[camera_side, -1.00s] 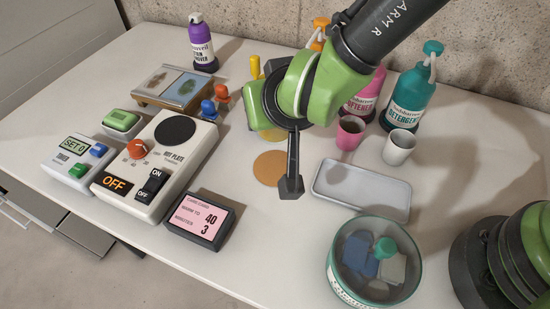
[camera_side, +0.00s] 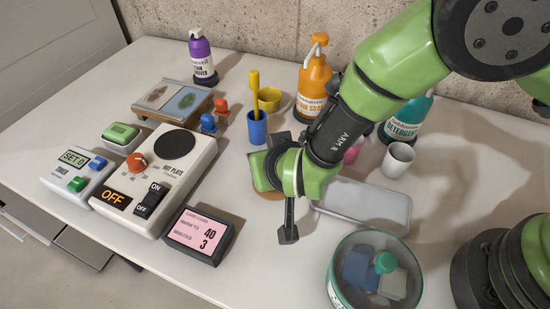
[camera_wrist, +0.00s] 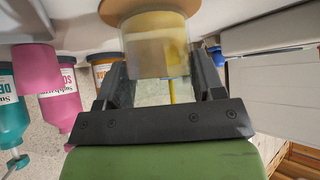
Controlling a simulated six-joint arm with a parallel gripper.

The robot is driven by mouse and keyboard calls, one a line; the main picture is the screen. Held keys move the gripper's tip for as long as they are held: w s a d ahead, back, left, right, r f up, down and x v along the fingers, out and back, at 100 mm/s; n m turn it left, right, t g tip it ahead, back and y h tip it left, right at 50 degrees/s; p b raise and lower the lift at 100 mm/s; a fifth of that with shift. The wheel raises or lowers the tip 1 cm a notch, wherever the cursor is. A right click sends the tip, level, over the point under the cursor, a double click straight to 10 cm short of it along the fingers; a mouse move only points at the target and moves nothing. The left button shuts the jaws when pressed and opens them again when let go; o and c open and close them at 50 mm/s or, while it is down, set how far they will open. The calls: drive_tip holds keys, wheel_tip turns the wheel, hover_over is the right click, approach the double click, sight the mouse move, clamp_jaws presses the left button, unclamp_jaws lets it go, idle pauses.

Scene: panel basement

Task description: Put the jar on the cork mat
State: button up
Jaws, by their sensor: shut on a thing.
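The jar (camera_wrist: 155,48) is clear with yellowish contents and sits between the two dark fingers of my gripper (camera_wrist: 160,62) in the wrist view. My gripper is shut on it. The round brown cork mat (camera_wrist: 122,8) shows just past the jar's end; I cannot tell whether they touch. In the side view, a sliver of the cork mat (camera_side: 268,196) shows under my green wrist, and one dark finger (camera_side: 288,234) reaches down in front of it.
A grey tray (camera_side: 365,205) lies close to the right of my wrist, with a round teal-rimmed tub (camera_side: 340,275) in front. A blue cup (camera_side: 257,128) and orange bottle (camera_side: 313,85) stand behind.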

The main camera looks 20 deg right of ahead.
drive_tip(key=shift+f, duration=0.15)
drive_tip(key=o, duration=1.1)
drive_tip(key=shift+c, duration=0.2)
drive_tip(key=shift+s+r, duration=0.1)
drive_tip(key=shift+r, duration=0.2)
drive_tip(key=d+v, duration=0.1)
drive_tip(key=v, duration=1)
drive_tip(key=shift+s+a+r, duration=0.25)
drive_tip(key=shift+a+r, duration=0.05)
drive_tip(key=shift+a, duration=0.2)
